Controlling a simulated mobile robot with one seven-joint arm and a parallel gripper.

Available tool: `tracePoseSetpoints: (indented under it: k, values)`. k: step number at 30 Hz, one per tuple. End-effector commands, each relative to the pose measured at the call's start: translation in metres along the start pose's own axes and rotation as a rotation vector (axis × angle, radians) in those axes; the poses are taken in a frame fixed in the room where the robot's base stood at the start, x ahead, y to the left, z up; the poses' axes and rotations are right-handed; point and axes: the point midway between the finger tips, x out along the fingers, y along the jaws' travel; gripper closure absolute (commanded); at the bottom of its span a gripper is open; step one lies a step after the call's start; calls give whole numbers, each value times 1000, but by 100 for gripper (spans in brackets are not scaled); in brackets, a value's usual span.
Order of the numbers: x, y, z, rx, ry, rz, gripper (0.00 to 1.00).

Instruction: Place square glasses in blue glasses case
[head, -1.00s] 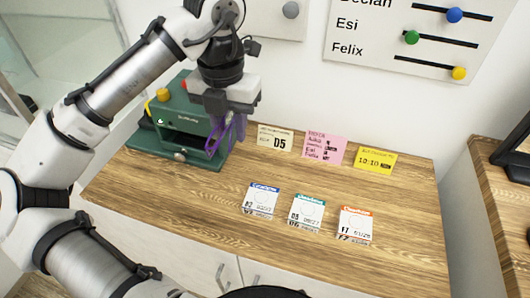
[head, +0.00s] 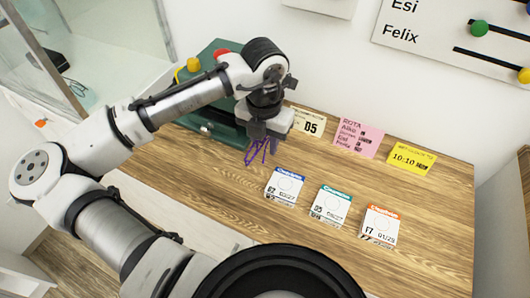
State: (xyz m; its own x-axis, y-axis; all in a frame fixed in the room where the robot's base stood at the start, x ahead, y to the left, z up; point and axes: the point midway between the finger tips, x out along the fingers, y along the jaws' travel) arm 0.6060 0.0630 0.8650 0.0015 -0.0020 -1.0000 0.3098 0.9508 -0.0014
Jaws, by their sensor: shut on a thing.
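My gripper (head: 265,136) points down over the wooden counter, shut on purple-framed glasses (head: 256,152). The glasses hang tilted below the fingers, in front of the green machine. Their lens shape is hard to make out at this size. I cannot tell whether they touch the counter. No blue glasses case can be made out in the head view.
The green machine (head: 205,115) stands at the counter's back left, partly behind my arm. Three small white packets (head: 331,203) lie on the counter (head: 420,200). Cards, one pink (head: 359,138), stand along the wall. A glass-sided cabinet (head: 125,50) is at left.

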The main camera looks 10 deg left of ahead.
Motion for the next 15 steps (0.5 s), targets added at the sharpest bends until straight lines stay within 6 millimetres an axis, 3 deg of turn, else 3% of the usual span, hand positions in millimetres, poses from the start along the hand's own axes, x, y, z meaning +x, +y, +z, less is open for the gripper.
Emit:
tracePoseSetpoints:
  k: [12, 15]
  values:
    - [47, 0, 0, -2, 1, 0, 95]
    - [50, 0, 0, -1, -1, 1, 95]
